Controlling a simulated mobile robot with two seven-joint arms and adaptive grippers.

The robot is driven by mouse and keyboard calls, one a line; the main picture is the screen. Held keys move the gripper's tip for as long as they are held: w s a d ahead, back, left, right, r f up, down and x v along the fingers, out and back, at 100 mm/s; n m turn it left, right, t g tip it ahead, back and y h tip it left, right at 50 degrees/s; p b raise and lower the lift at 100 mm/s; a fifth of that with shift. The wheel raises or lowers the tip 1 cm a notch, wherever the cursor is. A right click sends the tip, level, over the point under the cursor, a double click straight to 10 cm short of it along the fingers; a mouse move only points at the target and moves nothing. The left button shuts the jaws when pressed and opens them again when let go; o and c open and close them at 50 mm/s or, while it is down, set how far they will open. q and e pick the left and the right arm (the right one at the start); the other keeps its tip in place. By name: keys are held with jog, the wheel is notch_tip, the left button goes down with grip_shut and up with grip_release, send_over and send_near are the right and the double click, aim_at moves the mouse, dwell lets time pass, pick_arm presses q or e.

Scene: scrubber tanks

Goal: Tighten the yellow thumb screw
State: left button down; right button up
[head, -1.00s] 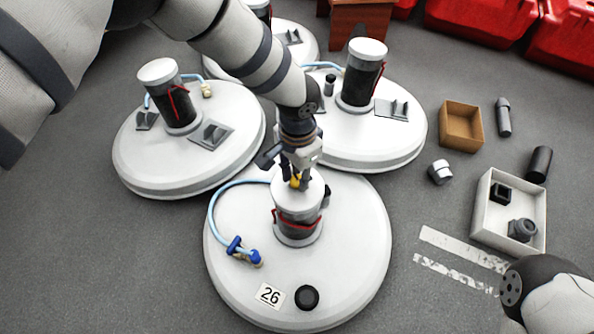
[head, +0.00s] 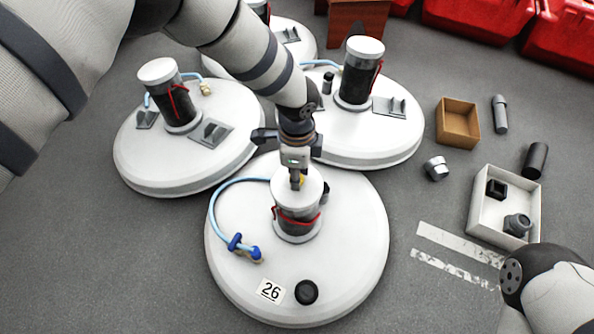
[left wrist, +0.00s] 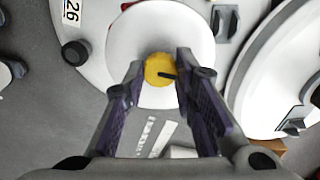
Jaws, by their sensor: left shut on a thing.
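The yellow thumb screw (head: 301,181) sits on the white cap (head: 297,196) of the dark cylinder on the front tank (head: 350,265), labelled 26. In the left wrist view the screw (left wrist: 159,70) shows as a yellow disc with a dark mark, over the white cap (left wrist: 200,38). My left gripper (head: 297,184) points down from above, its fingers on either side of the screw and shut on it. In the left wrist view the fingers (left wrist: 160,75) flank the screw. The head view partly hides the screw behind the fingers. My right arm shows at lower right, but its gripper is out of frame.
Other white tanks with capped cylinders stand behind, one at left (head: 145,172) and one at right (head: 400,150). A blue hose (head: 215,205) curves over the front tank. A black knob (head: 306,292) sits near its front. A white box (head: 479,212) and a brown box (head: 457,123) lie right.

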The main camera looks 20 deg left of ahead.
pick_arm(q)
jog(key=shift+a+m, duration=0.1)
jog(key=shift+m, duration=0.4)
jog(key=c, duration=1.3)
grip_release()
jog(key=shift+r, duration=0.15)
notch_tip(320, 180, up, 12)
